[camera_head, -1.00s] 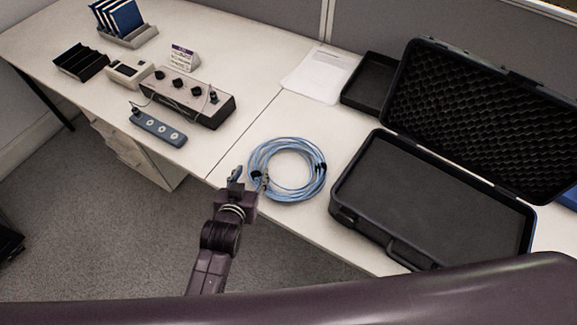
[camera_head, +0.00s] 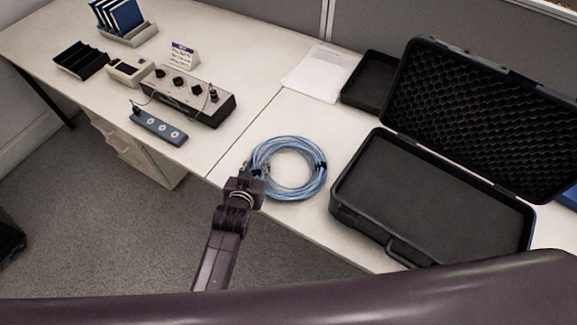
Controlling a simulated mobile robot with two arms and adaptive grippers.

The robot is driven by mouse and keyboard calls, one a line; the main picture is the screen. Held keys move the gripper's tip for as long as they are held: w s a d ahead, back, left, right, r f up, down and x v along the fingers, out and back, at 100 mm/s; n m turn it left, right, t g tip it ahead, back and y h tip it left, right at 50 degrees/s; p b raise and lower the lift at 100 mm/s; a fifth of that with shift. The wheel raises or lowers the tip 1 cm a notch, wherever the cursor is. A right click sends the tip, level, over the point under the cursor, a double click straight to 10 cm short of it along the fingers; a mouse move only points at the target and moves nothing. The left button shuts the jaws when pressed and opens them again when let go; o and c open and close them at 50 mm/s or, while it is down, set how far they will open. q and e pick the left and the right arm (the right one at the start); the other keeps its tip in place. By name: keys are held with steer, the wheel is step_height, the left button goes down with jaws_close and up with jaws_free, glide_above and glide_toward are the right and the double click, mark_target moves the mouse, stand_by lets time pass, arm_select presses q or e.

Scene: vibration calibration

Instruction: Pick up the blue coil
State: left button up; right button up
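The blue coil (camera_head: 312,180) is a ring of light blue cable with dark ties, lying flat on the white desk near its front edge. My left gripper (camera_head: 254,172) is at the left side of the coil, its fingertips overlapping the ring's left edge in the picture. The fingers are small and partly merge with the cable, so I cannot tell whether they are open or closed on it. My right gripper is not in view.
An open black foam-lined case (camera_head: 430,195) stands right of the coil. A black tray (camera_head: 368,82) and white papers (camera_head: 318,74) lie behind. A control box (camera_head: 190,97) and a blue strip (camera_head: 158,127) sit at left. The desk (camera_head: 235,130) is clear between them.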

arm_select(q)
steer(key=shift+f, duration=0.1)
jaws_close()
